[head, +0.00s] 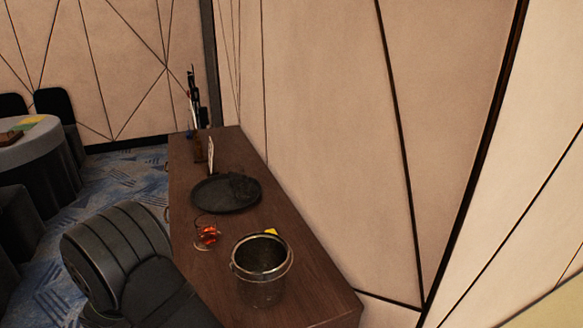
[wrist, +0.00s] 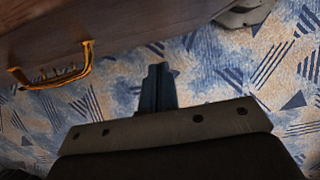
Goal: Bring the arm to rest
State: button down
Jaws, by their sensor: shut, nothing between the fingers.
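My gripper (wrist: 157,84) shows in the wrist view, its dark fingers together and empty. It is over the blue and beige patterned carpet (wrist: 215,75), beside a dark wooden surface (wrist: 130,22) with a brass-coloured handle (wrist: 84,65). The fingers appear apart from the wood and the handle.
In the head view a wooden sideboard (head: 213,262) along the panelled wall carries a metal bucket (head: 262,285), a round black tray (head: 210,203), a small red-orange item (head: 207,236) and bottles (head: 195,100). A round table (head: 30,145) is farther left.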

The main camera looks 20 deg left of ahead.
jog(key=shift+w+d+f, duration=0.25)
jog(key=shift+w+d, duration=0.55)
jog(key=shift+d, duration=0.05)
jog(key=shift+w+d+f, duration=0.2)
jog(key=shift+w+d, duration=0.6)
jog(key=shift+a, duration=0.1)
jog(key=s+a+r, duration=0.4)
jog(key=s+r, duration=0.1)
jog(key=r, duration=0.1)
jog(key=shift+a+r, duration=0.35)
jog(key=shift+r, duration=0.05)
jog(key=shift+w, duration=0.1)
jog(key=shift+r, duration=0.15)
